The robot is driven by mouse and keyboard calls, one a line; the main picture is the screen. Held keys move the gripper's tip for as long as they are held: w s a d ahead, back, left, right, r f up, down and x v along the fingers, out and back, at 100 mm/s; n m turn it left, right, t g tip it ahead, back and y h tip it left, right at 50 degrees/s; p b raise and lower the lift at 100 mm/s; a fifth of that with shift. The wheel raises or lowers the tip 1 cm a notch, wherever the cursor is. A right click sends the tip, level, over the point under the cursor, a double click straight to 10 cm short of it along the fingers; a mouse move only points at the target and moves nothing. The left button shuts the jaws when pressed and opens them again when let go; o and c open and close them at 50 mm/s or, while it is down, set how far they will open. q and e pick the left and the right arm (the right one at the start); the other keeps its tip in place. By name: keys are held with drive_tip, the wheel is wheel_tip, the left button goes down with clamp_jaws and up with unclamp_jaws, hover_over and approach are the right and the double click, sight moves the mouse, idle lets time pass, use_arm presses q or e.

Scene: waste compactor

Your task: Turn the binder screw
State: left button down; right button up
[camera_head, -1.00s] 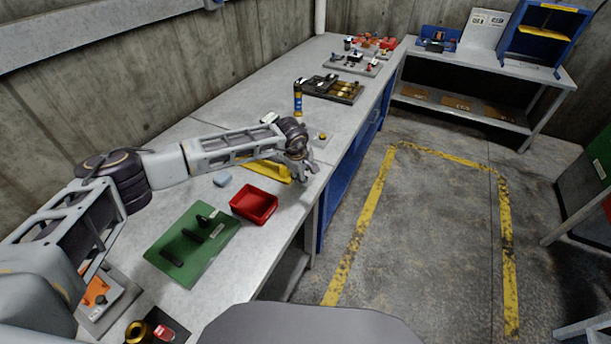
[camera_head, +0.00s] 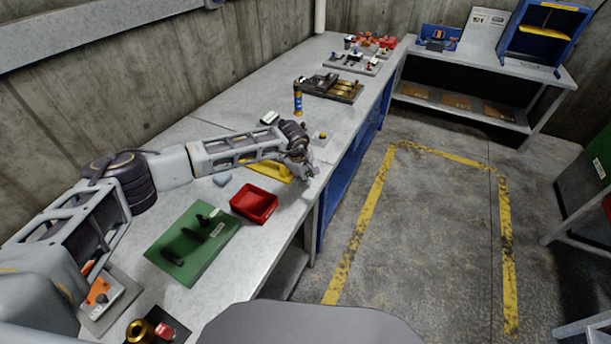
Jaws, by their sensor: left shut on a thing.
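My left gripper (camera_head: 304,170) is at the front edge of the grey workbench (camera_head: 230,262), at the right end of a yellow part (camera_head: 275,174). It is shut on a small piece there, which seems to be the binder screw. The fingers and wrist hide that piece, so its shape and angle cannot be made out. The yellow part lies on the bench, partly behind my left forearm. My right gripper is not in view.
A red open bin (camera_head: 254,218) and a green board with dark fittings (camera_head: 195,262) are nearer on the bench. A small plate with a yellow knob (camera_head: 322,136) is just beyond my gripper. The floor to the right is clear.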

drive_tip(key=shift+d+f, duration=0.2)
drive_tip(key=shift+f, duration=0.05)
